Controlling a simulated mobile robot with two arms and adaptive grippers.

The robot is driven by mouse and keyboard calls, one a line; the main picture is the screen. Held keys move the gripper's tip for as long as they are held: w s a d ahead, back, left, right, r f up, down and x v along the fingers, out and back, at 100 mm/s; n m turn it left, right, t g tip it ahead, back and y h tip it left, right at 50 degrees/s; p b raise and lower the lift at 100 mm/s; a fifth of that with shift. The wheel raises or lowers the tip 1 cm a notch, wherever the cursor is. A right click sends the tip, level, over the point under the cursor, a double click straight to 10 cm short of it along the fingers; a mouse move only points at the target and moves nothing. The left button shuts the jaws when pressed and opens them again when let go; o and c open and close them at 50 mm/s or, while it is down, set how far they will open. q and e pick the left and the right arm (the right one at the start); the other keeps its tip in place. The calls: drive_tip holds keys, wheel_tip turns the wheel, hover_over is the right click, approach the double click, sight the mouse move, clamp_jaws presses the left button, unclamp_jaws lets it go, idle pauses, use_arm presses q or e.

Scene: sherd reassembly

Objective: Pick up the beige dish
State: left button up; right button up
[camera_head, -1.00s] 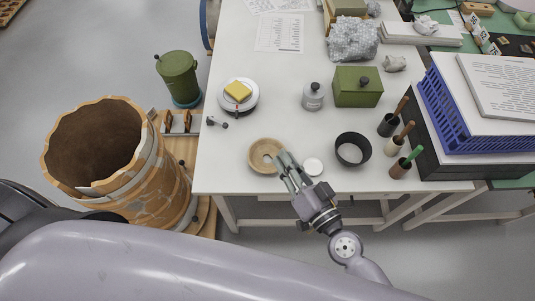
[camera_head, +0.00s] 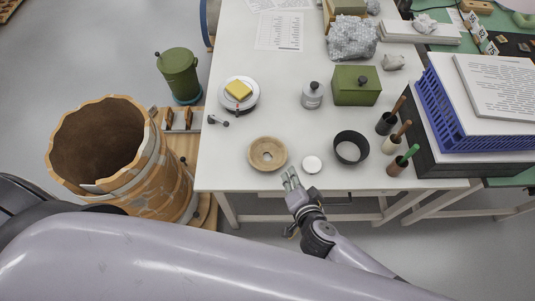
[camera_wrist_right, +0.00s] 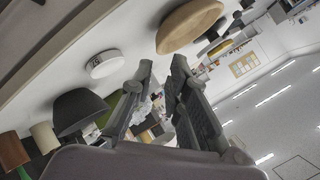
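The beige dish (camera_head: 268,146) is a round, shallow ring-like dish. It lies on the white table (camera_head: 300,40) near its front edge. In the right wrist view the dish (camera_wrist_right: 188,24) shows at the top, beyond the fingers. My right gripper (camera_head: 291,179) is at the table's front edge, below and right of the dish, apart from it. In the right wrist view its two fingers (camera_wrist_right: 160,80) are spread with nothing held between them. My left gripper does not show in either view.
A small white disc (camera_head: 312,164) lies right of the dish, with a black ring (camera_head: 340,159) beyond it. Several handled tools stand farther right. A plate (camera_head: 225,103) with a yellow block is behind. A large sherd vessel (camera_head: 55,155) stands left of the table.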

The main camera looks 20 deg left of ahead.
sight(284, 159)
drive_tip(key=x, duration=1)
drive_tip(key=shift+w+a+b, duration=0.2)
drive_tip(key=shift+w+b, duration=0.05)
drive_tip(key=shift+b, duration=0.1)
drive_tip(key=shift+r, duration=0.1)
drive_tip(key=shift+c, duration=0.5)
clamp_jaws()
